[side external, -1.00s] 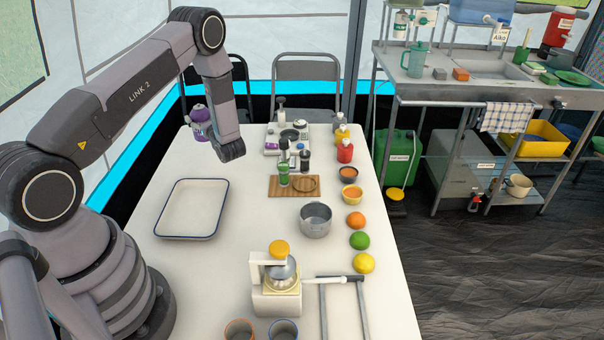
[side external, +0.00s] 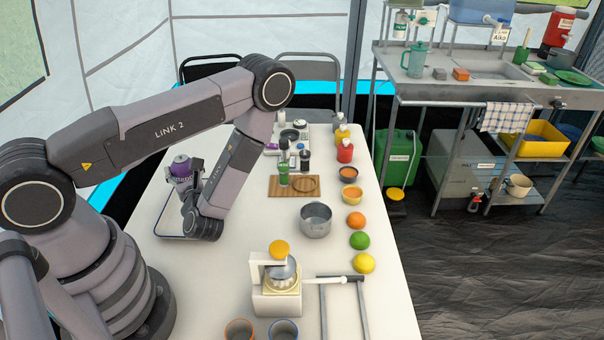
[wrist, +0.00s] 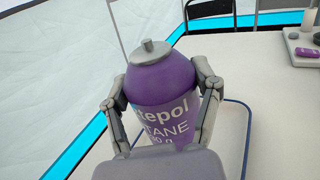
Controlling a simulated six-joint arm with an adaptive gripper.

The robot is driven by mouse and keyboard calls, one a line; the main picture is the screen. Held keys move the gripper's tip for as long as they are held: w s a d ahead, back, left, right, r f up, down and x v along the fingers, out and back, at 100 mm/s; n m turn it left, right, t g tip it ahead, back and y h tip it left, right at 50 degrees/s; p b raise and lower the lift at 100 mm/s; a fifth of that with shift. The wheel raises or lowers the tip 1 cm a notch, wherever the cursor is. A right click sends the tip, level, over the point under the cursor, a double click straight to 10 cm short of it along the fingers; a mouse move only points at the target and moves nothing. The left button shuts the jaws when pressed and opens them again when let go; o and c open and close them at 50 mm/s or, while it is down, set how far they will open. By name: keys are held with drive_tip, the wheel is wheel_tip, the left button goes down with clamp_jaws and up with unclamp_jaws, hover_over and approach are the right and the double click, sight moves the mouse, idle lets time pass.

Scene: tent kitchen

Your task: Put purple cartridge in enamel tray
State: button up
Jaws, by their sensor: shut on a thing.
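The purple cartridge (wrist: 163,92) has a grey top and white lettering, and it fills the middle of the wrist view. My gripper (wrist: 160,88) is shut on it, with one finger on each side. In the side view the cartridge (side external: 181,168) is held roughly upright over the far part of the enamel tray. I cannot tell how high the cartridge is above the tray.
A wooden board (side external: 292,193) with jars, a metal pot (side external: 315,219) and a citrus press (side external: 277,290) stand right of the tray. Bowls and fruit line the right edge. A second purple item (side external: 271,147) lies at the back. Chairs stand beyond the table.

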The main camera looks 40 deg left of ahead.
drive_tip(key=shift+f, duration=3.15)
drive_tip(key=shift+f, duration=0.15)
drive_tip(key=o, duration=1.2)
drive_tip(key=shift+o, duration=0.2)
